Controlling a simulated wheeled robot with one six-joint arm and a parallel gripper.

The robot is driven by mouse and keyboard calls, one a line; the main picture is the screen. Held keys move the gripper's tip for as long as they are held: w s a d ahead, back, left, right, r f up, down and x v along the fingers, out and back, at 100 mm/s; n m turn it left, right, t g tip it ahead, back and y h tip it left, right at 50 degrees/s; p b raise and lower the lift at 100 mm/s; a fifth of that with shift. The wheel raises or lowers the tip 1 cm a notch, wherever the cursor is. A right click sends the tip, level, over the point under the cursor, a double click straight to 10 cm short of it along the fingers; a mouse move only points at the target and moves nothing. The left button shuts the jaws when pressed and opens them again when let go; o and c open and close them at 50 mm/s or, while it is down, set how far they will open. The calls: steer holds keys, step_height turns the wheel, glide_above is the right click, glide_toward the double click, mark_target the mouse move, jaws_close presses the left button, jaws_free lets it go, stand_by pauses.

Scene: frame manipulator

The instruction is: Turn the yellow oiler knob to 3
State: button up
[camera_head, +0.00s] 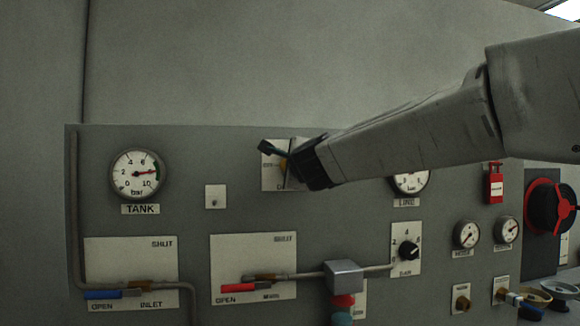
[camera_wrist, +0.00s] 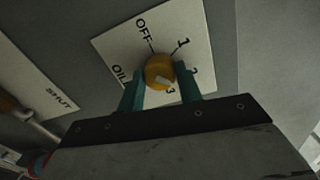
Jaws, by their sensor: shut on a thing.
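The yellow oiler knob (camera_wrist: 156,69) sits on a white plate (camera_wrist: 112,48) marked OFF, 1, 2 and 3, with a partly covered OIL label. A pale mark on the knob is on its lower side, near the 3; its exact direction is hard to tell. My gripper (camera_wrist: 159,82) has its two teal fingers on either side of the knob and is shut on it. In the head view a sliver of the yellow knob (camera_head: 283,163) shows beside my gripper (camera_head: 275,156), which covers much of the plate (camera_head: 270,182).
The TANK gauge (camera_head: 137,174) is to the left. Below are a blue lever (camera_head: 103,295), a red lever (camera_head: 238,288) and a black BAR knob (camera_head: 408,251). A red lockout tag (camera_head: 494,186) and a red-black rotary switch (camera_head: 553,207) are at right.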

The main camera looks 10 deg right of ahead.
steer(key=shift+f+m, duration=0.15)
steer(key=shift+m, duration=3.95)
steer(key=o, duration=1)
steer(key=s, duration=0.7)
steer(key=shift+s+d, duration=0.35)
steer(key=shift+s, duration=0.05)
